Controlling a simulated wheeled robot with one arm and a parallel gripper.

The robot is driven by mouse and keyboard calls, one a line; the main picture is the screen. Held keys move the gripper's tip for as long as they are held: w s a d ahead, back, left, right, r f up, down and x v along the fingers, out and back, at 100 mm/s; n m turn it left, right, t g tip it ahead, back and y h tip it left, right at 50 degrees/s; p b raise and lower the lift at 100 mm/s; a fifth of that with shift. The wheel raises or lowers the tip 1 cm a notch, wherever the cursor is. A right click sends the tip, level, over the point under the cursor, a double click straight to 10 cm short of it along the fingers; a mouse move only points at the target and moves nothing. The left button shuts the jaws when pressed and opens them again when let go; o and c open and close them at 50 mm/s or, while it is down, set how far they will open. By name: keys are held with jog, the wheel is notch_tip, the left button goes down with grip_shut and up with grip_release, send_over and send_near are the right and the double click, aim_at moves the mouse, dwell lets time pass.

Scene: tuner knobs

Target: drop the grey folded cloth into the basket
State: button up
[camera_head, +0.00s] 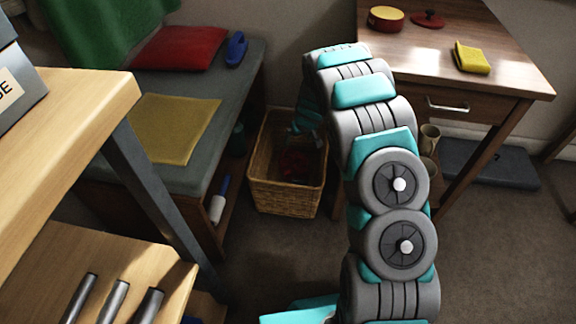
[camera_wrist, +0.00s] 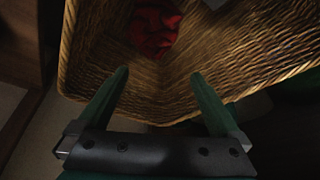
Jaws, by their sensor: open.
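The wicker basket (camera_head: 285,198) stands on the floor between the bench and the wooden desk. It fills much of the wrist view (camera_wrist: 255,50), where a crumpled red cloth (camera_wrist: 155,28) lies inside it. My gripper (camera_wrist: 160,75) is at the basket, its two green fingers apart with nothing between them. I cannot make out a grey folded cloth in either view.
A bench (camera_head: 170,175) with a red cushion (camera_head: 180,48) and a yellow cloth (camera_head: 175,128) stands left of the basket. The desk (camera_head: 440,50) at right holds a folded yellow cloth (camera_head: 471,58). A wooden shelf unit (camera_head: 75,105) is at near left.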

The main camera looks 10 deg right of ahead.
jog(key=v, duration=0.7)
jog(key=shift+s+r, duration=0.2)
jog(key=shift+r, duration=0.1)
